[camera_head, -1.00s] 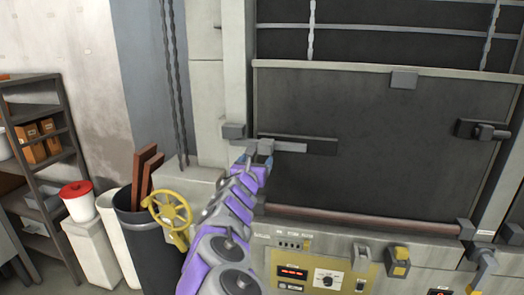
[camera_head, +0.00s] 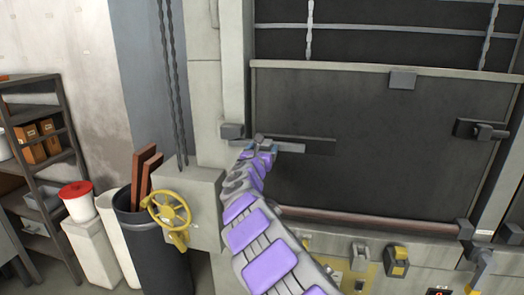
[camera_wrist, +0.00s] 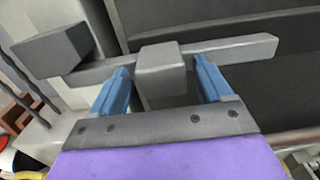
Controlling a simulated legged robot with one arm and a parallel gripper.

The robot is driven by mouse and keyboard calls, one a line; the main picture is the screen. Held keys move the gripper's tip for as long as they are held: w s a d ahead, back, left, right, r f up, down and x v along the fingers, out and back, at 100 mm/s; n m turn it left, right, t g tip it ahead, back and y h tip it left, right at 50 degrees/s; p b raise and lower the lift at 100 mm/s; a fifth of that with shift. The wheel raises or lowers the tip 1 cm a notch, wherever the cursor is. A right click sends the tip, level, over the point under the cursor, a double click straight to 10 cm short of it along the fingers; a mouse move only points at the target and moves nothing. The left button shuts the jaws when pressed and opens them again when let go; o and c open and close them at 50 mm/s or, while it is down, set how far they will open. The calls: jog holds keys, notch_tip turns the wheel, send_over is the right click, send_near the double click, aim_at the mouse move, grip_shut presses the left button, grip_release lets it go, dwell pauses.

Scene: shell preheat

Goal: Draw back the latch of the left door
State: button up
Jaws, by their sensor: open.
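The left door's latch is a light grey sliding bar (camera_wrist: 225,50) with a block-shaped knob (camera_wrist: 162,68) on it. In the head view the bar (camera_head: 290,147) lies across the left edge of the dark door (camera_head: 375,175). The bar's left end reaches a dark grey keeper block (camera_wrist: 50,48), which also shows in the head view (camera_head: 232,131). My gripper (camera_wrist: 163,88) is open, with one blue finger on each side of the knob. Gaps show between the knob and both fingers. My arm hides part of the door's lower left in the head view.
A second dark latch (camera_head: 480,130) sits at the door's right edge. A yellow handwheel (camera_head: 168,210) stands left of my arm, with a dark bin (camera_head: 150,250) beside it. A reddish bar (camera_head: 370,221) runs along the door's bottom. A yellow control panel is partly hidden by my arm.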

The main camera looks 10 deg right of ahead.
aim_at(284, 147)
jog(key=shift+w, duration=0.1)
jog(key=c, duration=1.4)
jog(key=d+b, duration=0.1)
jog(key=d, duration=0.1)
jog(key=s+d+b, duration=0.1)
jog(key=d, duration=0.1)
jog(key=s+d+b, duration=0.1)
jog(key=d+b, duration=0.1)
jog(key=shift+s+d, duration=0.25)
jog(key=shift+d, duration=0.05)
jog(key=o, duration=1.4)
